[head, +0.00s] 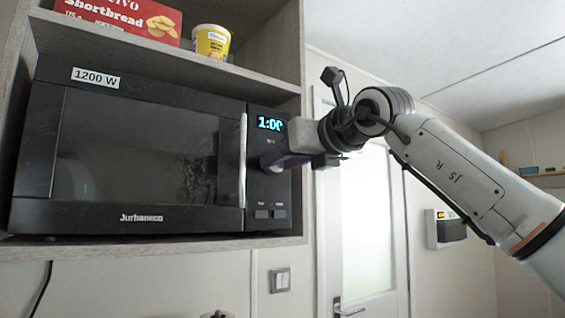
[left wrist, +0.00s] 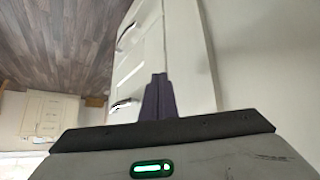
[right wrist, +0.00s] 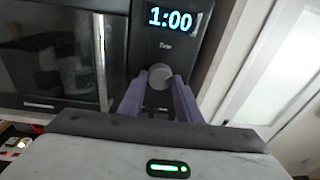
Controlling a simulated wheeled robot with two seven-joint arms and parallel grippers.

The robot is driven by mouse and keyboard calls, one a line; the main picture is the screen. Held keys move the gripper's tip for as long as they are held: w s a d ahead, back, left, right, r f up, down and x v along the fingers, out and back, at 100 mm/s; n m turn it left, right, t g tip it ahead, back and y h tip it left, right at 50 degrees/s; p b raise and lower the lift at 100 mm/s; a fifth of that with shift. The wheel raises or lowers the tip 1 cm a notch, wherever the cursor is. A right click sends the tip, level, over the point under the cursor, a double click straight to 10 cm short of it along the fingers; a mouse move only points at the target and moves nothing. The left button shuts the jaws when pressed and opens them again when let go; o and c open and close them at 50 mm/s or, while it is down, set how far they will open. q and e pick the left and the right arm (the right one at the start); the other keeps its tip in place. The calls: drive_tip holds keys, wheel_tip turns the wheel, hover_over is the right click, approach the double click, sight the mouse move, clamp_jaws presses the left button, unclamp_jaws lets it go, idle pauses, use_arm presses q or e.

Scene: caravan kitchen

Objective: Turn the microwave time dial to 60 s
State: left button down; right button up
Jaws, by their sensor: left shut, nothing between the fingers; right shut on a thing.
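The black microwave (head: 135,112) sits in a wooden shelf unit, its door shut. Its display (head: 269,124) reads 1:00, and the right wrist view shows the same reading on the display (right wrist: 170,19). The round time dial (right wrist: 160,76) is below the display. My right gripper (right wrist: 158,84) is shut on the dial, one purple finger on each side; in the head view the gripper (head: 272,162) covers the dial. My left gripper (left wrist: 158,80) is shut and empty, pointing towards white cabinet fronts; it is out of the head view.
Two buttons (head: 270,214) are low on the microwave panel. A vertical door handle (head: 242,160) stands just left of my right gripper. A shortbread box (head: 118,18) and a yellow tub (head: 212,42) stand on the shelf above. A white door (head: 362,220) is to the right.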

drive_tip(key=shift+r+m, duration=0.1)
drive_tip(key=shift+m, duration=0.4)
drive_tip(key=o, duration=1)
drive_tip(key=shift+o, duration=0.2)
drive_tip(key=b+v, duration=0.4)
drive_tip(key=v, duration=0.6)
drive_tip(key=shift+s+d, duration=0.15)
